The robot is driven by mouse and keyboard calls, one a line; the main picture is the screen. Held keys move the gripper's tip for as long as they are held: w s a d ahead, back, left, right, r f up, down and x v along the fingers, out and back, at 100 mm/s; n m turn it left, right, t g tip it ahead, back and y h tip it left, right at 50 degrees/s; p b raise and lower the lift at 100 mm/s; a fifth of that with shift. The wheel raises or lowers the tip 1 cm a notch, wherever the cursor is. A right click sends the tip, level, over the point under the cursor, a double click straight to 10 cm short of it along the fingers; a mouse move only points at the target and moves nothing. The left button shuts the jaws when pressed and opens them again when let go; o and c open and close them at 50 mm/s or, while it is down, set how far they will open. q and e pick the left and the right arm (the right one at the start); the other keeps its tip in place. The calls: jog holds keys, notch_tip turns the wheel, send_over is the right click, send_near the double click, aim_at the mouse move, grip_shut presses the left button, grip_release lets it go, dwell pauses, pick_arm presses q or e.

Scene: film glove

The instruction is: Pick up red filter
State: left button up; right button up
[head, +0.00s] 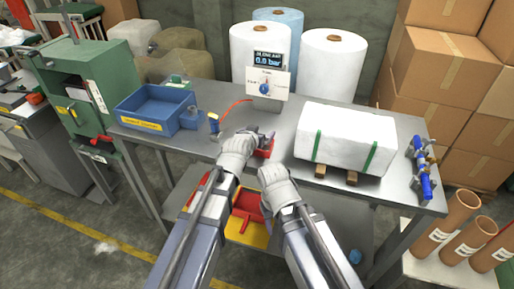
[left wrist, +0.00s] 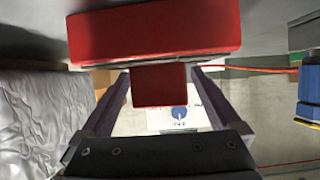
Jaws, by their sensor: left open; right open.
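The red filter (head: 265,153) is on the grey metal table, partly hidden behind my left gripper. In the left wrist view the red filter (left wrist: 155,35) is large and close, with a wide block and a narrower red part between the two fingers. My left gripper (head: 264,137) is open at the filter, with a finger on each side of the narrow part and gaps visible on both sides. My right gripper (head: 274,172) is lower, near the table's front edge. It is open and its fingers are mostly hidden.
A blue bin (head: 157,110) stands at left, beside a blue-and-yellow fitting (head: 214,123) on a red hose. A gauge panel (head: 268,82) stands behind. A white wrapped block (head: 345,138) lies at right. A red-and-yellow container (head: 247,222) is below the front edge.

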pick_arm(q)
jog(key=c, duration=1.5)
jog(key=shift+c, duration=0.2)
jog(key=shift+r, duration=0.1)
notch_tip(320, 180, up, 10)
jog(key=p, duration=1)
